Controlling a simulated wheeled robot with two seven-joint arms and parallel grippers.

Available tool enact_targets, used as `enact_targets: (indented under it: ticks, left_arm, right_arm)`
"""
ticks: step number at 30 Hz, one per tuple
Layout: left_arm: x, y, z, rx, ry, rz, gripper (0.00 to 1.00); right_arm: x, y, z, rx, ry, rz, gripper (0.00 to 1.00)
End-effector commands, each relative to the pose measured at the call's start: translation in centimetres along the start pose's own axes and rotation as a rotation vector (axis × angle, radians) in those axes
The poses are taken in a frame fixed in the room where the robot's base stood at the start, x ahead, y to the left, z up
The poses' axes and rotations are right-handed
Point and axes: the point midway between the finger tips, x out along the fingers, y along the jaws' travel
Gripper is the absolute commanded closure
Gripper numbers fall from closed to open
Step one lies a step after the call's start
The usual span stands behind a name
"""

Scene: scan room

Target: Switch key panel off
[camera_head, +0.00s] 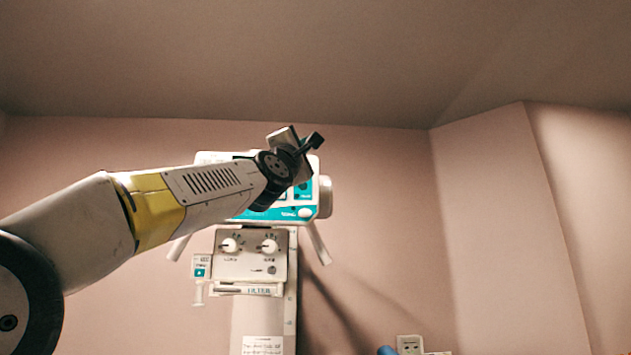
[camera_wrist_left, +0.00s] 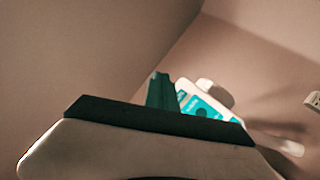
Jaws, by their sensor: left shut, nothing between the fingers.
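The key panel (camera_head: 322,193) is a white box with a teal face on the upper part of the scan machine in the head view. My left forearm and wrist cover much of its face, so most keys are hidden. In the left wrist view the panel's teal face (camera_wrist_left: 207,108) shows at an angle beyond the gripper. My left gripper (camera_head: 314,142) is in front of the panel's upper right part and is shut with nothing in it. Its finger also shows in the left wrist view (camera_wrist_left: 160,90). I cannot tell whether it touches the panel. My right gripper is not in view.
Below the panel is a control box (camera_head: 250,255) with two white knobs, on a pale column (camera_head: 262,320). Slanted handles stick out on both sides. A wall outlet (camera_head: 410,344) is at the lower right. The space right of the machine is clear up to the wall.

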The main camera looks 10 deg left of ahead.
Motion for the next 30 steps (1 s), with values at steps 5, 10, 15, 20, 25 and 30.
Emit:
enact_targets:
  ticks: [5, 10, 15, 20, 25, 30]
  left_arm:
    - [0.0, -0.1, 0.0, 0.002, 0.000, -0.002, 1.00]
    - [0.6, -0.5, -0.4, 0.002, 0.000, -0.003, 1.00]
    - [2.0, -1.7, -1.4, 0.004, -0.001, -0.004, 1.00]
    - [3.7, -2.9, -2.5, 0.005, -0.001, -0.005, 1.00]
    - [5.0, -3.8, -3.6, 0.007, 0.001, -0.003, 1.00]
    - [5.8, -4.3, -4.2, 0.006, 0.000, -0.002, 1.00]
  right_arm:
    - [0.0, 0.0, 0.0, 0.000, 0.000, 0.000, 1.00]
    - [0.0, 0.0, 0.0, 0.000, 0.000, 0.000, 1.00]
    - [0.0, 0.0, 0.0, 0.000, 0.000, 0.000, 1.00]
    - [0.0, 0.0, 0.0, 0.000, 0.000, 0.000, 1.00]
    - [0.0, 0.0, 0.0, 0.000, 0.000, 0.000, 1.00]
    - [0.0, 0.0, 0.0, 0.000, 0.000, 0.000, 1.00]
